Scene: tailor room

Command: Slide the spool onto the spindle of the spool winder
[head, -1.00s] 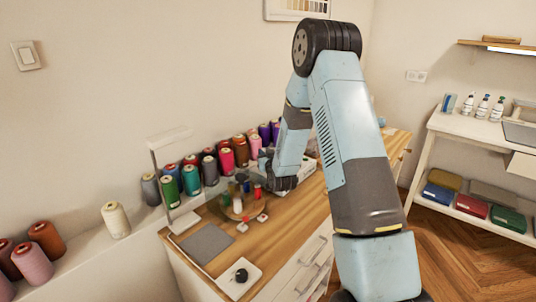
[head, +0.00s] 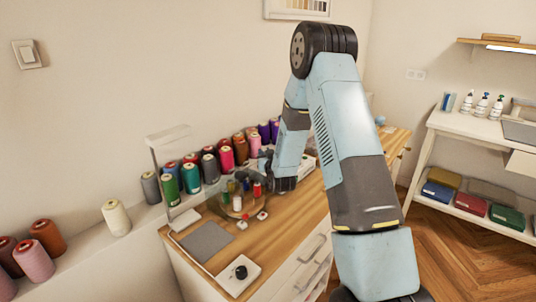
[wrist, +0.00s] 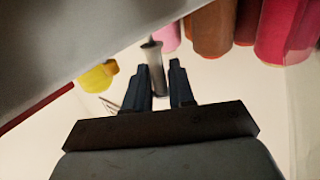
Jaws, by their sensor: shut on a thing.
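In the head view, my gripper (head: 267,172) is small and dark, low over the desk beside a cluster of small coloured spools. A green spool (head: 233,187) and a red spool (head: 257,190) stand there on a round wooden base (head: 236,212). I cannot clearly make out the winder's spindle or the held spool in the head view.
Large thread cones, such as a pink cone (head: 227,158), line the wall ledge behind. A lamp (head: 158,170) stands left. A grey mat (head: 207,238) and a white pad with a black knob (head: 238,276) lie in front. A yellow object (wrist: 97,76) is left in the wrist view.

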